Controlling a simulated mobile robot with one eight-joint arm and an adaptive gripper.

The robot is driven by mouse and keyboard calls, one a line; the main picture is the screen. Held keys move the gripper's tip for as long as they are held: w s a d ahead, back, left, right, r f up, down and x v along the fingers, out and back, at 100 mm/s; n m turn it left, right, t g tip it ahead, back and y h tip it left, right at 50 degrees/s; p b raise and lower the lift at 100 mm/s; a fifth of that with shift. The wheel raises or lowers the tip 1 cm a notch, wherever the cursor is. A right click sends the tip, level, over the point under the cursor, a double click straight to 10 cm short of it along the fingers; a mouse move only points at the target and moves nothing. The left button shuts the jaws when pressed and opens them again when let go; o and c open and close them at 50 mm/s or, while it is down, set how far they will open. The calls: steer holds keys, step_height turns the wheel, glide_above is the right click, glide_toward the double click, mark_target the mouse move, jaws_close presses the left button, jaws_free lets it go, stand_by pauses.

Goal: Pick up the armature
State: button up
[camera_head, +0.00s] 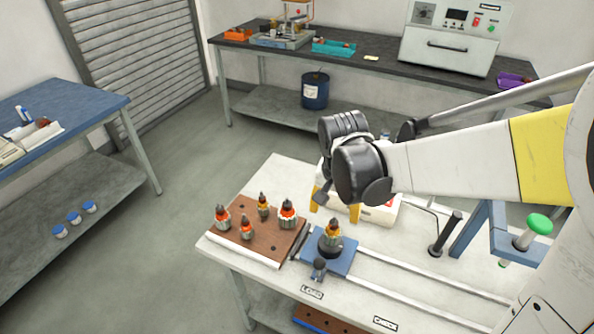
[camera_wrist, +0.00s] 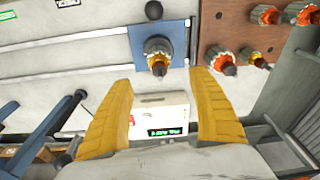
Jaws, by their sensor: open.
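Several armatures with grey cores and orange windings stand upright on a brown board (camera_head: 265,222); one is the larger armature (camera_head: 287,213) at its right. Another armature (camera_head: 332,235) stands on a blue plate (camera_head: 338,262) beside the board. My gripper (camera_head: 334,208) is above and behind the plate, its yellow fingers apart and empty. In the wrist view the fingers (camera_wrist: 160,82) are spread wide. The armature on the plate (camera_wrist: 158,57) shows beyond the tips, between them. Board armatures, such as one on the right (camera_wrist: 220,58), lie past the right finger.
A white box with a green display (camera_wrist: 165,116) stands behind the blue plate, below my fingers. Pale rails (camera_head: 415,282) run right from the plate. A small dark knob (camera_head: 319,266) stands at its front edge. A black post (camera_head: 444,233) and green button (camera_head: 539,224) are right.

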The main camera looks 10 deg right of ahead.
mark_target(333, 220)
steer(key=f, duration=0.1)
steer(key=f+b, duration=0.1)
steer(key=f, duration=0.1)
steer(key=f+b, duration=0.1)
steer(key=f, duration=0.1)
steer(key=shift+w+d, duration=0.1)
steer(key=shift+w, duration=0.2)
steer(key=f+b, duration=0.1)
steer(key=f, duration=0.1)
steer(key=f+b, duration=0.1)
steer(key=f, duration=0.1)
steer(key=f+b, duration=0.1)
steer(key=f, duration=0.1)
steer(key=shift+w+d, duration=0.3)
steer(key=shift+w, duration=0.1)
steer(key=shift+r, duration=0.1)
steer(key=c, duration=1.5)
